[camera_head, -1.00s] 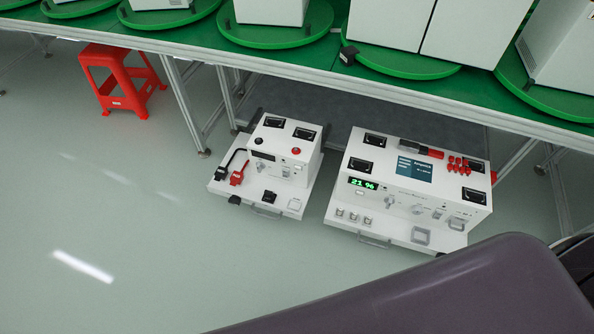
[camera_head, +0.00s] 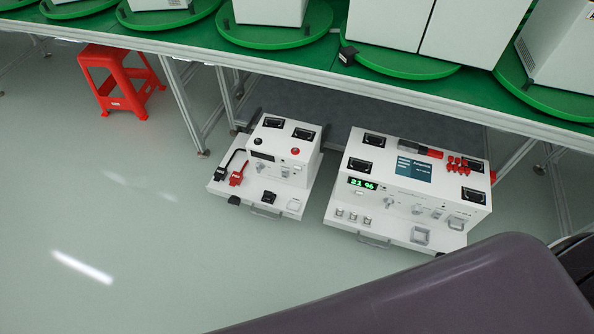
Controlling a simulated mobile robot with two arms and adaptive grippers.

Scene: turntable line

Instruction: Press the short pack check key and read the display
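The shorter white pack (camera_head: 276,150) stands on the floor on a white base at the left. Its small display (camera_head: 263,156) is dark. A black plug (camera_head: 223,172) and a red plug (camera_head: 238,177) lie at its left side. Small knobs and keys sit on its front, too small to tell which is the check key. The longer white pack (camera_head: 385,160) stands to its right. Its display (camera_head: 362,183) is lit green and seems to begin with 21; the rest is hard to read. Neither gripper is in view.
A green turntable bench (camera_head: 180,45) with white cabinets (camera_head: 270,11) runs above and behind the packs. A red stool (camera_head: 118,80) stands at the left. The floor in front is clear. My purple-grey arm covers the lower right.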

